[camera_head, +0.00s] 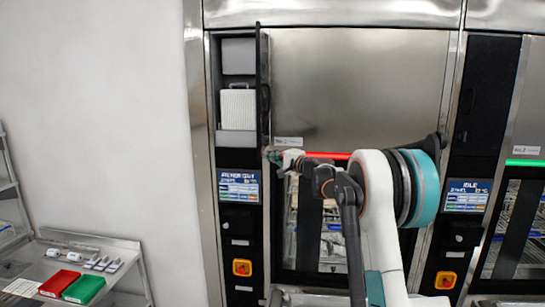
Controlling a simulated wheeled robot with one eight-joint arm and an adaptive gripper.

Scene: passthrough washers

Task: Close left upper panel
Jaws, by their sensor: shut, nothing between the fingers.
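The left upper panel (263,85) is a narrow dark door on the left washer. It stands open, seen nearly edge-on, hinged at the right side of its compartment (238,55). A white ribbed container (238,108) shows inside the compartment. My gripper (268,153) is shut and empty, close to the lower end of the open panel. I cannot tell whether it touches the panel. My arm hides part of the washer front to the right.
Below the compartment are a display (239,186) and a yellow-and-red emergency switch (242,267). A second dark panel (490,95) on the right is shut. A cart (125,243) with red (59,283) and green (84,288) trays stands at lower left, by a bare wall.

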